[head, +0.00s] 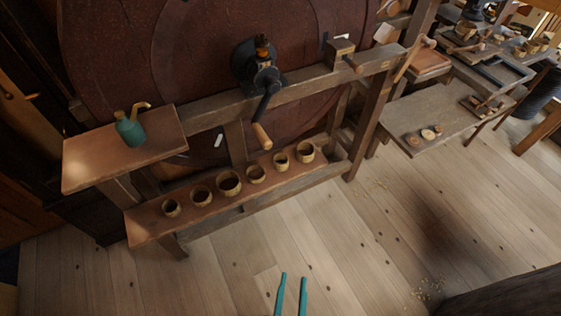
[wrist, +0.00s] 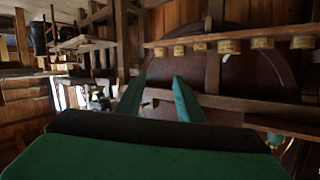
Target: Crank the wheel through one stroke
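The large dark red wheel (head: 110,60) stands upright behind a wooden frame in the head view. Its black crank (head: 265,90) hangs down from the hub, with a wooden handle (head: 262,136) at the lower end. My gripper (head: 291,283) is at the bottom of the head view, low over the floor and well apart from the handle. Its two teal fingers are spread with nothing between them. In the wrist view, which looks upside down, the fingers (wrist: 160,90) are apart and the wheel (wrist: 245,72) is behind the frame. I cannot make out the crank handle there.
A green oil can (head: 130,130) stands on a side shelf (head: 85,165) at left. Several small wooden cups (head: 229,183) line a low shelf (head: 145,228) below the crank. A low bench (head: 430,115) is at right. A dark post (head: 510,295) fills the lower right corner. The floor (head: 320,225) between is clear.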

